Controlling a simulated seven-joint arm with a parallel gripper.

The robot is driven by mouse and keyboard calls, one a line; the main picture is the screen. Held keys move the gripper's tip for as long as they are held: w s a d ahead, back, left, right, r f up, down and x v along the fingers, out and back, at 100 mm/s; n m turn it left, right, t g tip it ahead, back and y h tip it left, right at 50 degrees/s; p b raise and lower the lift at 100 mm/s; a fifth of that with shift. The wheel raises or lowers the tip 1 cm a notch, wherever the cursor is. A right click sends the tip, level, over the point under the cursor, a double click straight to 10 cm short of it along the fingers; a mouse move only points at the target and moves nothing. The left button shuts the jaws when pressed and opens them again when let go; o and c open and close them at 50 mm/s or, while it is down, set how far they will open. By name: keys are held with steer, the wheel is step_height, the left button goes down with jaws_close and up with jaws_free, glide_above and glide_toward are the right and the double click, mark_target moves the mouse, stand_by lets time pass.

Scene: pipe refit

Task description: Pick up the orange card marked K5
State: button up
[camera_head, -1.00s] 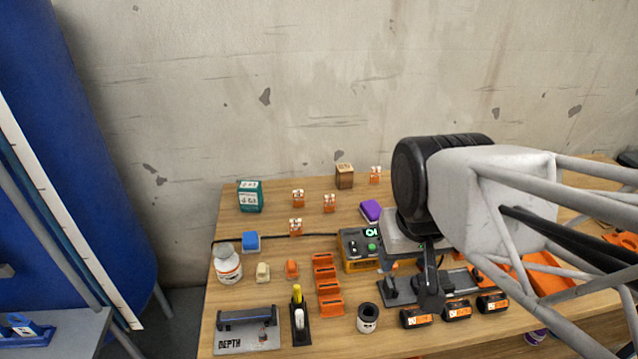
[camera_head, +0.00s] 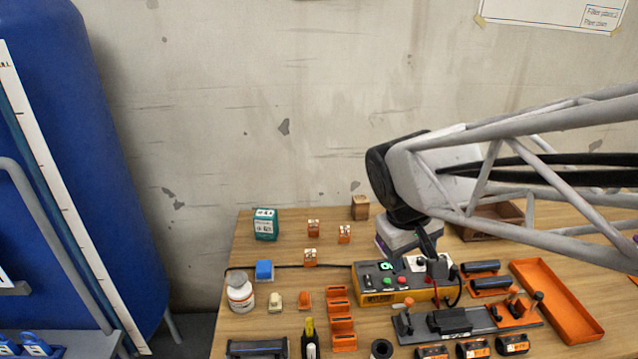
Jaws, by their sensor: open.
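Several small orange cards with white tops stand upright on the wooden table. One orange card (camera_head: 313,228) is at the back left, another orange card (camera_head: 344,234) is just right of it, and a third orange card (camera_head: 310,258) is nearer. Their markings are too small to read, so I cannot tell which is K5.
A teal box (camera_head: 265,224) and a wooden block (camera_head: 360,207) stand at the back. A blue block (camera_head: 264,270) and white bottle (camera_head: 240,293) are at left. The yellow control box (camera_head: 385,284) is centre, an orange tray (camera_head: 556,300) right.

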steer(key=w+f+n+g+h, duration=0.1)
steer(key=w+f+n+h, duration=0.2)
steer(key=w, duration=0.8)
steer(key=n+t+h, duration=0.3)
steer(key=n+h, duration=0.4)
steer(key=n, duration=0.5)
glide_toward(343, 228)
steer(key=x, duration=0.3)
steer(key=shift+f, duration=0.15)
steer(key=shift+x, duration=1.2)
steer(key=shift+d, duration=0.15)
steer(key=shift+x, duration=2.55)
